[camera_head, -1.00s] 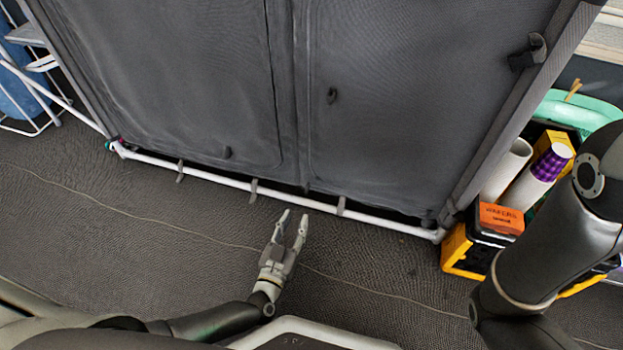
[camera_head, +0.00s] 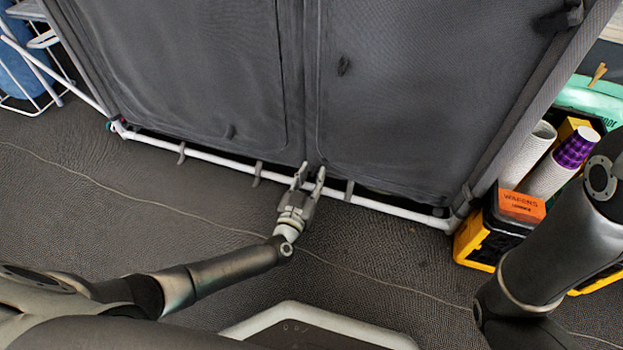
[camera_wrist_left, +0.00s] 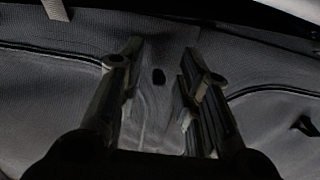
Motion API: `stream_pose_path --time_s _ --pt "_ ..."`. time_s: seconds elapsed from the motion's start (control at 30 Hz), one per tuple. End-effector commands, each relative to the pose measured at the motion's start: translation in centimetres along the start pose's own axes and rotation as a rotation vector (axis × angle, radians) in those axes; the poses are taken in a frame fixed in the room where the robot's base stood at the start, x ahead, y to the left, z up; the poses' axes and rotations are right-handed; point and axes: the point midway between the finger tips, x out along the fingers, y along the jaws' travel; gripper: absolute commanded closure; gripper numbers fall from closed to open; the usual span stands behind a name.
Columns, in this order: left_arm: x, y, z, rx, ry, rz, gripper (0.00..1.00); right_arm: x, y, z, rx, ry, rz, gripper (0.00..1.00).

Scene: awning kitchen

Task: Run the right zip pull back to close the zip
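The grey fabric cabinet front has two door panels with curved seams beside a central strip. A small dark pull (camera_head: 343,65) hangs on the right panel, and another (camera_head: 229,131) sits low on the left panel. My left gripper (camera_head: 309,172) is open at the foot of the central strip, just above the white bottom bar. I cannot tell which is the right zip pull. My right gripper is out of view.
The white bottom bar (camera_head: 220,175) with fabric straps runs below the doors. A yellow and black crate (camera_head: 482,238) with an orange box (camera_head: 521,206) and paper cups (camera_head: 575,147) stands right, near my right arm. A white rack (camera_head: 38,75) stands left. Floor in front is mostly clear.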

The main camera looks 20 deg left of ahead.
Motion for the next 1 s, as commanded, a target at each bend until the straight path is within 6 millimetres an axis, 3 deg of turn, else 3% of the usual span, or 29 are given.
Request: stream_pose_path --time_s 0.17,0.43,0.77,1.0 --pt "0.0 0.0 0.0 0.0 0.0 0.0 0.69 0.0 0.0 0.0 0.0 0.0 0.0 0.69" --pt "0.0 0.0 0.0 0.0 0.0 0.0 1.0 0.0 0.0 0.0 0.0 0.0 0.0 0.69" --pt "-0.1 0.0 0.0 -0.001 0.0 0.0 1.0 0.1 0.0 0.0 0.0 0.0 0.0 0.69" --pt "-0.1 0.5 -0.2 -0.002 -0.003 0.0 1.0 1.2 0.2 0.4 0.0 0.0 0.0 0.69"
